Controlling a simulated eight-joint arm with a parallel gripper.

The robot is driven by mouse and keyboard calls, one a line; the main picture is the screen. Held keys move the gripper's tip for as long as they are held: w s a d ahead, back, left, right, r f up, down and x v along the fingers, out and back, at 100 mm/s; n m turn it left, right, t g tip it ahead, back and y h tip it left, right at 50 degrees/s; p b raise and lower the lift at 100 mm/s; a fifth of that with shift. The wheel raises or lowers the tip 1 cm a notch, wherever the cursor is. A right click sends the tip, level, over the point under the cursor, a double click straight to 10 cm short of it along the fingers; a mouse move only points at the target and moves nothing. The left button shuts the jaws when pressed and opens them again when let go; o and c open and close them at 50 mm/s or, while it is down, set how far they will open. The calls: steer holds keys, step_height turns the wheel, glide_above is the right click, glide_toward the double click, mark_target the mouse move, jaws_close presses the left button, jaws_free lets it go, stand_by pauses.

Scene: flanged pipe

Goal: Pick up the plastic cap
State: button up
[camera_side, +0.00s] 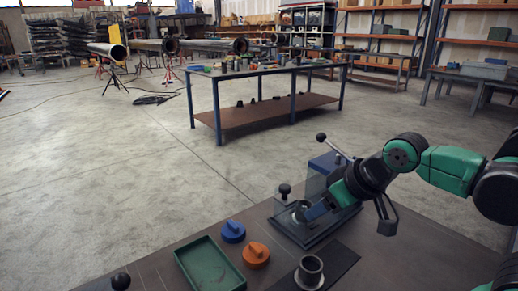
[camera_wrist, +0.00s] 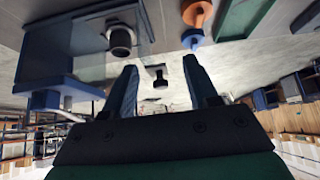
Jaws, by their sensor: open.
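Two plastic caps with raised grips lie on the near table: a blue cap (camera_side: 232,232) and, just right of and nearer than it, an orange cap (camera_side: 256,256). In the wrist view the orange cap (camera_wrist: 196,12) and blue cap (camera_wrist: 192,38) show at the top, beyond the right finger. My gripper (camera_side: 312,211) is low over the fixture, right of both caps and apart from them. In the wrist view my gripper (camera_wrist: 160,78) is open, with nothing held between its fingers. Which cap the task means cannot be told.
A green tray (camera_side: 210,264) lies left of the caps. A flanged pipe (camera_side: 310,271) stands on a dark mat (camera_side: 338,266) in front. The far workbench (camera_side: 268,71) is well away.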

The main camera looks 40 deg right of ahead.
steer(key=o, duration=0.7)
steer(key=g, duration=0.7)
glide_above(229, 220)
step_height(229, 220, down, 7)
steer(key=shift+d+r, duration=0.1)
steer(key=shift+f, duration=3.15)
